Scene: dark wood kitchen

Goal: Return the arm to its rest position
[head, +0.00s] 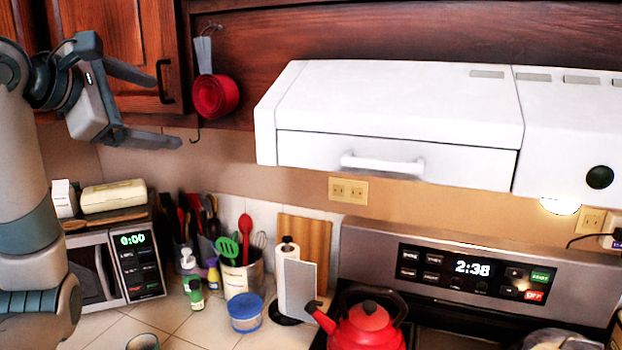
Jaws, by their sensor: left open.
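My left arm comes in along the left edge of the head view. Its gripper (168,108) is raised high at the upper left, in front of the dark wood cabinet (112,38). Its two fingers are spread apart, pointing right, with nothing between them. The upper finger is near the cabinet's black handle in the picture; I cannot tell whether they touch. My right gripper is not in view.
A red measuring-cup set (214,97) hangs right of the gripper. A white range hood (395,110) juts out at the right. Below are a microwave (118,262), utensil holders (242,278), a blue-lidded container (245,312), and a red kettle (366,328) on the stove.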

